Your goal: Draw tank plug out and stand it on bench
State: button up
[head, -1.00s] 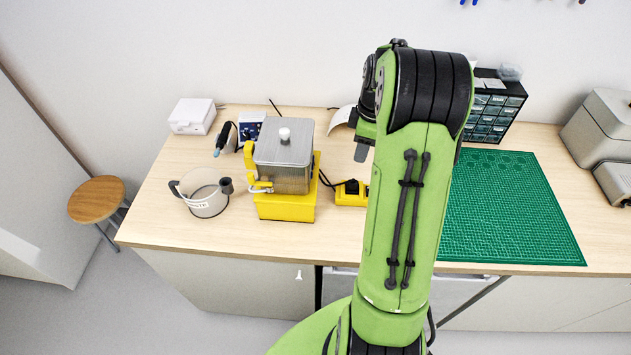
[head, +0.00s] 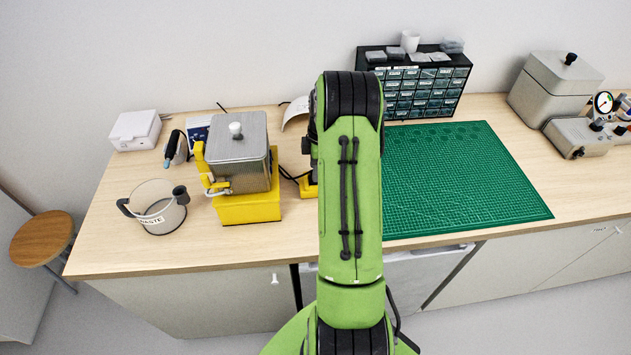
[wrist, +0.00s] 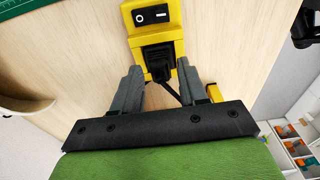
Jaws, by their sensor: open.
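The black tank plug (wrist: 157,60) sits in the yellow socket block (wrist: 153,20) in the wrist view, and a dark cable runs from it. A black-and-white switch shows on the block. My gripper (wrist: 160,70) is open, with one grey finger on each side of the plug. I cannot tell whether either finger touches it. In the head view the yellow socket block (head: 308,188) is mostly hidden behind my green arm, and the plug and fingers are not clear there. The metal tank (head: 240,165) with its lid stands on a yellow base left of the arm.
A waste jug (head: 158,215) stands left of the tank. A white box (head: 134,130) and a blue-tipped tool (head: 172,152) are behind it. A green mat (head: 460,185) lies right of my arm, with a black drawer cabinet (head: 420,85) behind. Bare bench shows at the front left.

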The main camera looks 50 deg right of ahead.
jog(key=shift+f, duration=0.45)
jog(key=shift+r, duration=0.1)
jog(key=shift+c, duration=0.2)
grip_shut()
jog(key=shift+r, duration=0.15)
jog(key=shift+r+p, duration=2.4)
jog(key=shift+r, duration=1.05)
